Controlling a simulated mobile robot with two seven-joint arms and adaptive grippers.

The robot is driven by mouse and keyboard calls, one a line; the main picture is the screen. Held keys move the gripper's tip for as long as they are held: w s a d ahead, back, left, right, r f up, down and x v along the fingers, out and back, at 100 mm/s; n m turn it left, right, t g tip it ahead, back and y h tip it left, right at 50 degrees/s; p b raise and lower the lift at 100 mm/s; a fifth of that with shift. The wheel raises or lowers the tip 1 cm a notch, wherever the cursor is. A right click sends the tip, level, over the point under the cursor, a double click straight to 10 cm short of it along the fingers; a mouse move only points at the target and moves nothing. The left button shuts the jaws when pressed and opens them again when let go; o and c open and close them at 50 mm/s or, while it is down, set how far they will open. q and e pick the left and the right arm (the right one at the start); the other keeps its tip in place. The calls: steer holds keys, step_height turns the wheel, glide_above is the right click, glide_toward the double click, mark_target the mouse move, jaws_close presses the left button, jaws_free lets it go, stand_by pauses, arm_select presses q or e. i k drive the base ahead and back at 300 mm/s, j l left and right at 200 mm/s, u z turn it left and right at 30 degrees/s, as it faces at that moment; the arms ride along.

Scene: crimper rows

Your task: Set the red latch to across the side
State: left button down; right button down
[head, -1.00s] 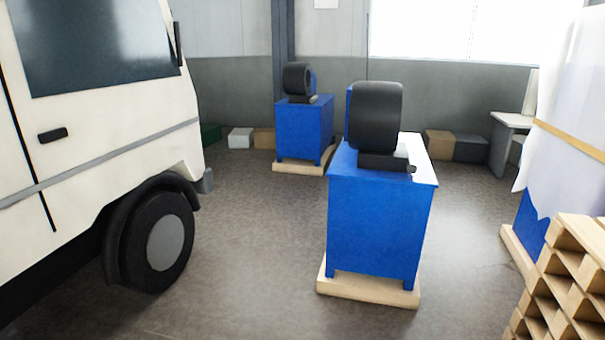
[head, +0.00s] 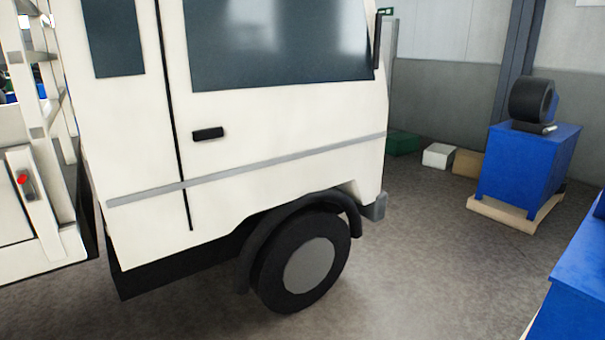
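A small red latch (head: 22,179) sits in a pale recessed plate on the white side panel behind the truck's cab, at the far left of the head view. It is small, and I cannot tell its exact setting. The white truck (head: 285,155) stands side-on and fills the left and middle of the view. Neither of my grippers shows in the head view.
The truck's front wheel (head: 313,266) stands on the grey floor (head: 430,275). A blue cabinet (head: 527,172) with a black round machine (head: 531,100) stands at the right. Another blue cabinet (head: 583,290) is cut off at the lower right. Floor between truck and cabinets is clear.

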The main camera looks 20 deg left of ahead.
mark_target(24, 179)
steer(key=i+j+u, duration=0.2)
steer(key=i+u, duration=0.15)
steer(key=u, duration=0.15)
steer(key=i+j+u, duration=0.1)
steer(key=i+u, duration=0.25)
steer(key=u, duration=0.15)
steer(key=i+u, duration=0.35)
steer(key=u, duration=0.15)
steer(key=i+l+u, duration=0.25)
steer(key=u, duration=0.25)
steer(key=i+j+u, duration=0.2)
steer(key=i, duration=0.3)
steer(key=i+j+u, duration=0.2)
steer(key=i, duration=0.25)
